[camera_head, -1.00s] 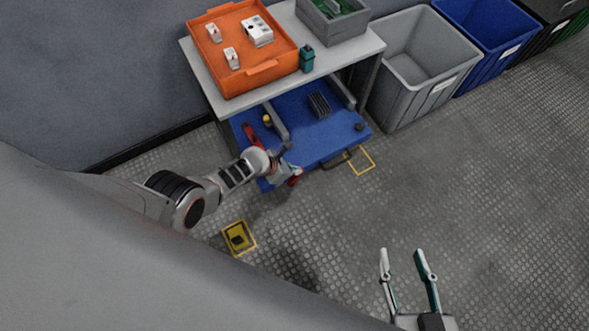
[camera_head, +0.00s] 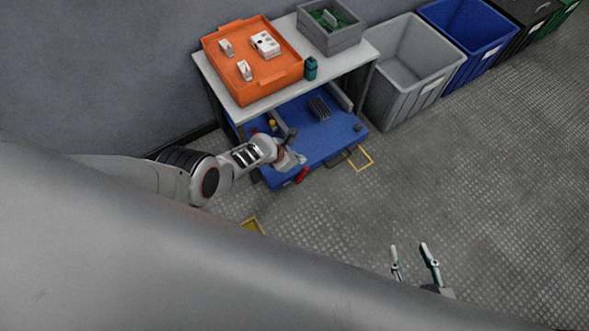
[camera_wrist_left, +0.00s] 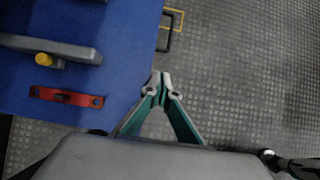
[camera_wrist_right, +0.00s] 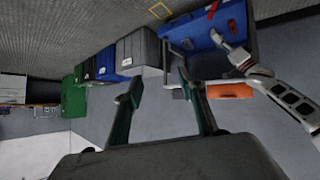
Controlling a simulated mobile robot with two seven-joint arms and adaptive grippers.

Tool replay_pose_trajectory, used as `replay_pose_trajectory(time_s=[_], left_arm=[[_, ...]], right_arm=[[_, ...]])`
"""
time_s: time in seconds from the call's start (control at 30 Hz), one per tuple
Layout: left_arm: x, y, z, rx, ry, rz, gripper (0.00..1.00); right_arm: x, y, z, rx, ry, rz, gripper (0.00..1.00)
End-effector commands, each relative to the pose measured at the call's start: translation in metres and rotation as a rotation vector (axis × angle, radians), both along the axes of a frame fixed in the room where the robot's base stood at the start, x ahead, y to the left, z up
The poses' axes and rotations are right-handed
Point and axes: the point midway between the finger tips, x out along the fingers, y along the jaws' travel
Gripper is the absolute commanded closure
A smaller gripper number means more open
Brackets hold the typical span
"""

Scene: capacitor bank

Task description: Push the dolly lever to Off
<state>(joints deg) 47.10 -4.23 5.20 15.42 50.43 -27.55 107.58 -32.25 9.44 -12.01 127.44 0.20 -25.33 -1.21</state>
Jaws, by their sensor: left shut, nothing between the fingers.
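The blue dolly (camera_head: 325,137) stands under the table, with its deck in the left wrist view (camera_wrist_left: 110,35). A red lever-like part (camera_head: 301,174) is at its near edge, just beside my left gripper (camera_head: 303,160); I cannot read any Off marking. A red bar with a black slot (camera_wrist_left: 66,97) lies on the deck in the left wrist view. My left gripper (camera_wrist_left: 161,82) is shut and empty over the deck's edge, and it does not visibly touch the red bar. My right gripper (camera_head: 412,252) is open and empty over bare floor.
A grey bar (camera_wrist_left: 60,48) with a yellow knob (camera_wrist_left: 43,59) is on the deck. The table (camera_head: 355,60) above carries an orange tray (camera_head: 270,83) and a grey box (camera_head: 330,38). Bins stand to the right, the nearest grey (camera_head: 400,95). Floor at right is clear.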

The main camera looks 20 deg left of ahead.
Motion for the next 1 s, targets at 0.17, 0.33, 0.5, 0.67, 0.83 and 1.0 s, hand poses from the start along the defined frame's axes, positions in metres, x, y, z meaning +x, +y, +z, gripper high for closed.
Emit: replay_pose_trajectory(time_s=[0.17, 0.33, 0.5, 0.67, 0.83, 1.0], left_arm=[[0.005, -0.0032, 0.0216, -0.001, -0.001, 0.0, 1.0], [0.0026, -0.0037, 0.0218, 0.0, 0.005, 0.001, 1.0], [0.0016, -0.0036, 0.0203, 0.0, 0.007, 0.001, 1.0], [0.0018, -0.0035, 0.0205, 0.0, 0.007, 0.001, 1.0], [0.0021, -0.0033, 0.0207, 0.001, 0.006, 0.001, 1.0], [0.0019, -0.003, 0.0206, 0.001, 0.006, 0.001, 1.0]], right_arm=[[0.0006, -0.0026, 0.0044, -0.004, -0.004, -0.006, 0.6], [-0.001, -0.003, 0.0021, -0.005, 0.001, -0.008, 0.6], [-0.0016, -0.0029, 0.0011, -0.004, 0.003, -0.009, 0.6], [-0.0017, -0.0028, 0.0012, -0.004, 0.002, -0.008, 0.6], [-0.0016, -0.0026, 0.0014, -0.004, 0.003, -0.008, 0.6], [-0.0007, -0.0027, 0.0024, -0.004, -0.001, -0.007, 0.6]])
